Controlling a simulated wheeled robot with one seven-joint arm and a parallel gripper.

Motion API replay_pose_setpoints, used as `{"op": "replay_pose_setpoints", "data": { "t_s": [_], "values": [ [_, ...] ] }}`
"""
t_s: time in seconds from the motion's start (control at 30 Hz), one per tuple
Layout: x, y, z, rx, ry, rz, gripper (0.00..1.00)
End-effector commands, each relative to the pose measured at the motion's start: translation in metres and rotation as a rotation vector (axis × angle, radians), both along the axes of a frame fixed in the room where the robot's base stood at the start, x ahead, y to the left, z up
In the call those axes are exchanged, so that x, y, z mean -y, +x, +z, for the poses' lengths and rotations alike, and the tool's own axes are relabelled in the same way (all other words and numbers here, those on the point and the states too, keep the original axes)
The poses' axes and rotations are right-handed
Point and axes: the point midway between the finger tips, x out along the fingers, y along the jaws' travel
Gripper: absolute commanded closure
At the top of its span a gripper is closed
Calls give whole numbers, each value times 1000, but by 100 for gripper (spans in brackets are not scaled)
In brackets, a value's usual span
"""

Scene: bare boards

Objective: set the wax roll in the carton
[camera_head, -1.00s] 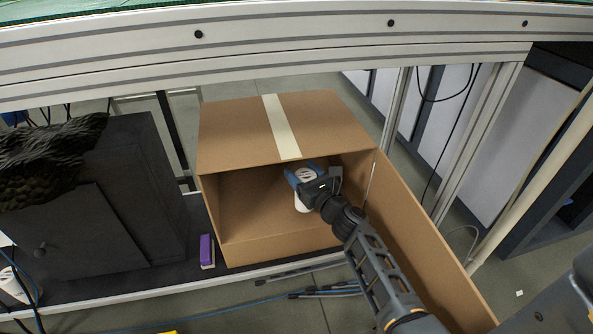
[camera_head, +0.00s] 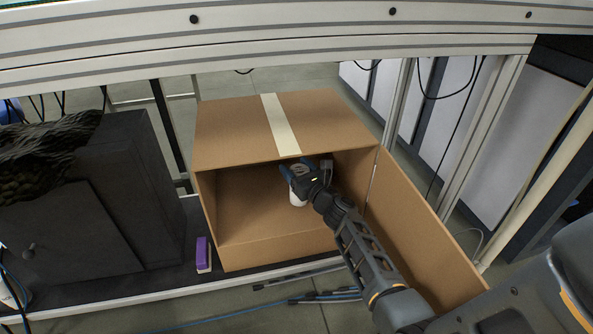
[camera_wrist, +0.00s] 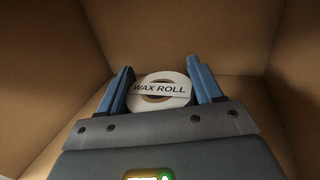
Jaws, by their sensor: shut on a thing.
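The wax roll (camera_wrist: 160,92) is a white roll with a brown core and a "WAX ROLL" label. It sits between the blue fingers of my gripper (camera_wrist: 162,88), which is shut on it. In the head view the white wax roll (camera_head: 298,199) shows below my gripper (camera_head: 298,176), inside the carton. The carton (camera_head: 270,250) is a brown cardboard box with its open side facing me. I cannot tell for sure whether the roll touches the carton's floor.
The carton's side flap (camera_head: 420,225) stands open to the right, beside my arm. A purple and white block (camera_head: 203,254) lies left of the carton, near a dark cabinet (camera_head: 85,200). A pale metal beam (camera_head: 290,35) runs across above. The carton's left interior is clear.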

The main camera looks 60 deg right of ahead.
Motion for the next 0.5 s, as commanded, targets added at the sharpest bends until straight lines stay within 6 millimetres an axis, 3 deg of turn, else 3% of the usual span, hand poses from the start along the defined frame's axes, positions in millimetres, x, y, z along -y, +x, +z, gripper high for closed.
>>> {"op": "replay_pose_setpoints", "data": {
  "t_s": [0.17, 0.2, 0.43, 0.5],
  "values": [
    [0, 0, -3, 1, -1, 1, 75],
    [0, 0, -2, 0, 0, 0, 31],
    [0, 0, -2, 0, 0, 0, 10],
    [0, 0, -2, 0, 0, 0, 10]
  ]
}}
